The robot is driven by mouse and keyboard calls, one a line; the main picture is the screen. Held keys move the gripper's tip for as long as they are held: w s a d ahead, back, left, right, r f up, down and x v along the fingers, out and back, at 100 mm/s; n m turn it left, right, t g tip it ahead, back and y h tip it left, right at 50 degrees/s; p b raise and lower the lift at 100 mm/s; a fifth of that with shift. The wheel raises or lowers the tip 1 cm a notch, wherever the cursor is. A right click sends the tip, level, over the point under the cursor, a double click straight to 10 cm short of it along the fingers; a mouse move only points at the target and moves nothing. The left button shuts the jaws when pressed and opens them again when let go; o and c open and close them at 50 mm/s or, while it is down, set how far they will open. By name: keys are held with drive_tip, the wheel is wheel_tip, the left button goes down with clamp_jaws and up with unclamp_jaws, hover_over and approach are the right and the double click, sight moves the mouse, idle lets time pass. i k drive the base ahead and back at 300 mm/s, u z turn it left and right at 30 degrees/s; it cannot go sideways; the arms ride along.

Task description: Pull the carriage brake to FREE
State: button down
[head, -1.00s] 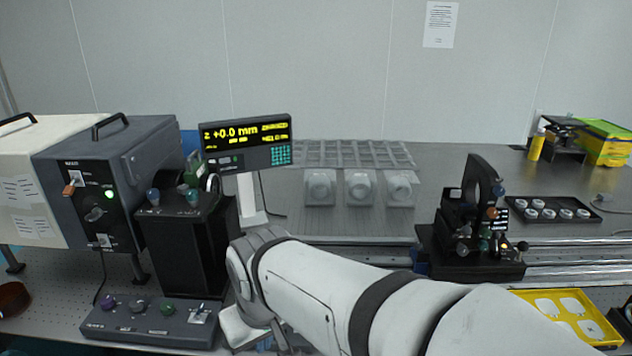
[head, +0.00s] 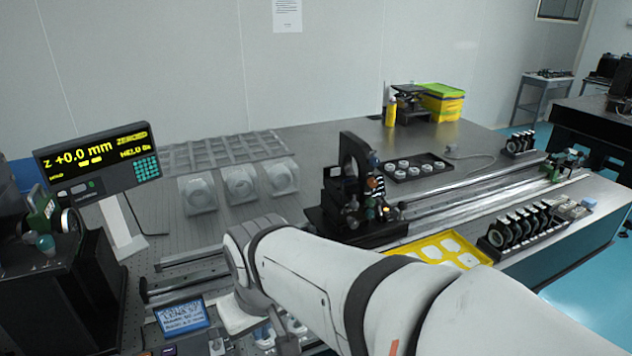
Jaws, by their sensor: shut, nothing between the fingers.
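The black carriage (head: 350,222) with an upright ring mount (head: 352,158) sits on the long rail (head: 465,205), right of the middle in the head view. Small coloured knobs (head: 372,185) and a label strip are on its right side. I cannot tell which part is the brake or read its setting. The readout display (head: 98,160) at the left shows "Z +0.0 mm" in yellow. My arm reaches in from the lower right, and its wrist is at the lower middle, left of the carriage and well apart from it. My gripper's fingers are not visible.
A yellow tray (head: 438,243) lies in front of the rail. A dark tray of round optics (head: 418,167) lies behind it. A row of black mounts (head: 520,229) stands at the right. A blue-screened device (head: 182,317) is near the front. The bench (head: 310,150) behind the rail has bare room.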

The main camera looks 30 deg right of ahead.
sight(378, 200)
drive_tip(key=z, duration=1.35)
drive_tip(key=k, duration=1.3)
drive_tip(key=z, duration=0.65)
drive_tip(key=i, duration=2.05)
drive_tip(key=u, duration=0.5)
